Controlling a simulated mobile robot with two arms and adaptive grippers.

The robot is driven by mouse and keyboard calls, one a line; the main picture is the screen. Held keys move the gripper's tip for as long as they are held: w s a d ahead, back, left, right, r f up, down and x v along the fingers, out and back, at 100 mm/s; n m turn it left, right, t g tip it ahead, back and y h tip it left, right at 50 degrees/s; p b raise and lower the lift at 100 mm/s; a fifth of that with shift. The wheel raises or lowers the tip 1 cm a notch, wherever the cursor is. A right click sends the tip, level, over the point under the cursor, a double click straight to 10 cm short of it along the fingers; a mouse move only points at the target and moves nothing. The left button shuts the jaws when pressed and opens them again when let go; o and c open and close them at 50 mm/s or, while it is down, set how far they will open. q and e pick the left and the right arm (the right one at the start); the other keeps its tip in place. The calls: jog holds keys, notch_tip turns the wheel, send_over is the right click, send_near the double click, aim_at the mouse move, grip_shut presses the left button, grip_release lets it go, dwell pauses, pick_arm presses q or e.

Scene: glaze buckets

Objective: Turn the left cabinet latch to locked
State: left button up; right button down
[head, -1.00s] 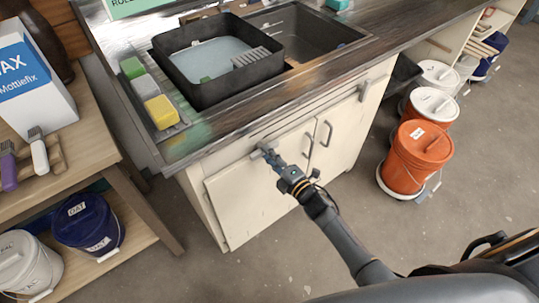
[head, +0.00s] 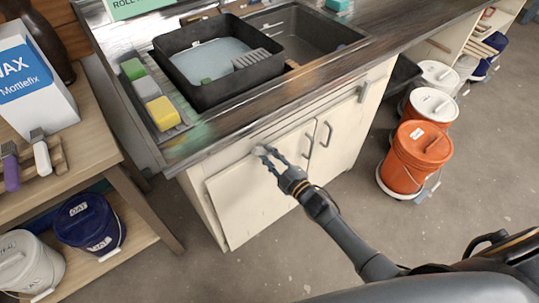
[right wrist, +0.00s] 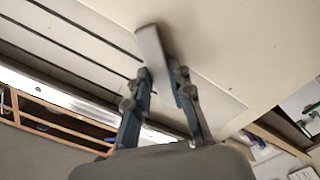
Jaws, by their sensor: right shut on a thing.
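The left cabinet latch (head: 260,150) is a small light grey lever near the top of the left cabinet door (head: 247,197), below the counter edge. My right gripper (head: 267,155) is at it, with its fingers hiding part of the lever. In the right wrist view the latch (right wrist: 151,48) is a flat grey bar, tilted in the picture. The fingers of my right gripper (right wrist: 160,74) are on either side of it, shut on it. My left gripper is not in view.
A second latch (head: 363,91) is on the cabinet front further right. Two dark door handles (head: 318,140) are close right of my gripper. The counter (head: 215,141) overhangs above. An orange bucket (head: 417,158) stands on the floor at right; the floor before the cabinet is clear.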

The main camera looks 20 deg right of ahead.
jog(key=m, duration=0.5)
jog(key=shift+m, duration=0.3)
jog(key=shift+f+m, duration=0.1)
jog(key=shift+m, duration=2.1)
jog(key=c, duration=1.2)
grip_release()
jog(key=shift+s, duration=0.1)
jog(key=v, duration=1.2)
